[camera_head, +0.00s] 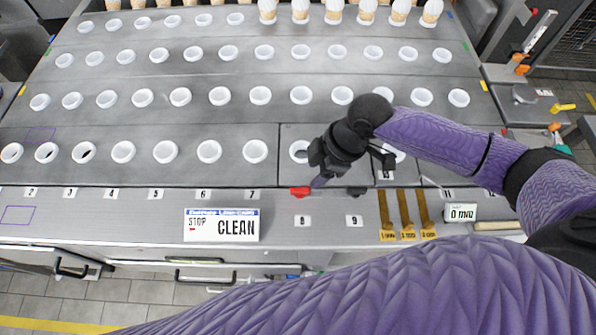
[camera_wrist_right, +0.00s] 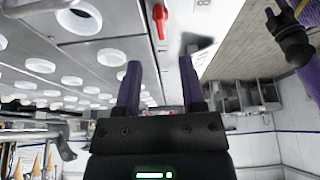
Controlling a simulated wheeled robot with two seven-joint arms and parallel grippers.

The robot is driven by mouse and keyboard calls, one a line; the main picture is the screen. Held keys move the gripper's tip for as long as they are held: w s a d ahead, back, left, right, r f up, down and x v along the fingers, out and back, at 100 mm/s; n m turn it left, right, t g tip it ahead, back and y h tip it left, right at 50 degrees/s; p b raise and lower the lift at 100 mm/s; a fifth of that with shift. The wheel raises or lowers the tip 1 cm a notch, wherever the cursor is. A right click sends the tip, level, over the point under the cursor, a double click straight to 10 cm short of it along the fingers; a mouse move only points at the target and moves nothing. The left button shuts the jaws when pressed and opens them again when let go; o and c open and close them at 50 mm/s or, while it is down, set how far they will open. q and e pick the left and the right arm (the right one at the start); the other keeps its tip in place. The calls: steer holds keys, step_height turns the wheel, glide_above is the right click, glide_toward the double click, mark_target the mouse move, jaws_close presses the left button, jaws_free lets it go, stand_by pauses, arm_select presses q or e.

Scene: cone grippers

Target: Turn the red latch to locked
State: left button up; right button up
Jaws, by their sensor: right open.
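The red latch (camera_head: 300,191) is a small red lever on the front ledge, above the number 8 label. In the right wrist view the red latch (camera_wrist_right: 160,20) shows as a narrow handle beyond my fingertips, between their lines. My right gripper (camera_head: 338,172) is over the ledge, just right of the latch. One purple finger shows close to the latch's right end; I cannot tell whether it touches. In the wrist view the right gripper (camera_wrist_right: 160,63) has its two fingers apart with nothing between them.
A dark latch (camera_head: 356,191) lies right of the red one. A STOP/CLEAN sign (camera_head: 222,225) stands to the left. Brass strips (camera_head: 405,212) and a small display (camera_head: 461,213) are at right. Rows of white-rimmed holes (camera_head: 209,151) fill the grey surface; cones (camera_head: 300,10) stand behind.

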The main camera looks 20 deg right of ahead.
mark_target(300, 189)
steer(key=b+x, duration=0.1)
steer(key=x, duration=0.6)
steer(key=shift+a+f, duration=0.1)
steer(key=shift+f, duration=0.2)
arm_select(q)
steer(key=shift+s+a+f, duration=0.2)
steer(key=shift+f, duration=0.3)
steer(key=shift+s+a+f, duration=0.15)
steer(key=shift+a+f, duration=0.05)
steer(key=shift+f, duration=0.25)
arm_select(e)
steer(key=shift+c, duration=0.3)
steer(key=shift+a, duration=0.1)
steer(key=c, duration=0.5)
jaws_close()
arm_select(q)
steer(key=shift+d, duration=0.45)
